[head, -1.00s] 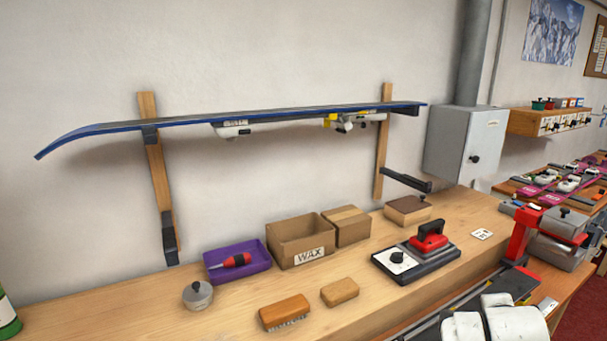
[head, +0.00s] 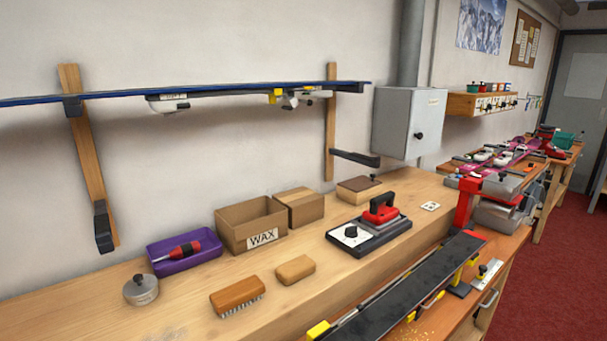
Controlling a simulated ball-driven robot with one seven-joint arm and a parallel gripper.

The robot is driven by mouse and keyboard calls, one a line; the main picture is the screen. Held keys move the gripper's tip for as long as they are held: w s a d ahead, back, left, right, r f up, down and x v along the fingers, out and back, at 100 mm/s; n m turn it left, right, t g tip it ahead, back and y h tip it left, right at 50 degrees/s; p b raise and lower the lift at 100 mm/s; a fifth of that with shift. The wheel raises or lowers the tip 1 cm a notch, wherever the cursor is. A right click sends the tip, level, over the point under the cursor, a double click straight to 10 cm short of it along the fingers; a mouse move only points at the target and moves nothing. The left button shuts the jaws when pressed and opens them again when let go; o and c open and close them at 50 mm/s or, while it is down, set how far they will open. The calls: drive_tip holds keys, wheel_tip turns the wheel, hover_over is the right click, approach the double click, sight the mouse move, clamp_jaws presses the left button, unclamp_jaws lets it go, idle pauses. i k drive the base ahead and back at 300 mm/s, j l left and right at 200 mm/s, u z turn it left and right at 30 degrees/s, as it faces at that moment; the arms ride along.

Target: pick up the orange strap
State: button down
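I cannot make out an orange strap with certainty. A small orange patch (head: 556,152) shows on the far bench at the right, beside the magenta skis (head: 503,155), but it is too small to tell what it is. My gripper is not in view.
The near wooden bench holds a brush (head: 237,293), a cork block (head: 295,269), a purple tray (head: 184,262), a wax box (head: 250,225) and a red-handled iron (head: 380,207). A dark ski (head: 415,285) lies clamped in front. Red floor (head: 555,255) at right is clear.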

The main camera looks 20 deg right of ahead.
sight(531, 166)
drive_tip(key=z, duration=1.6)
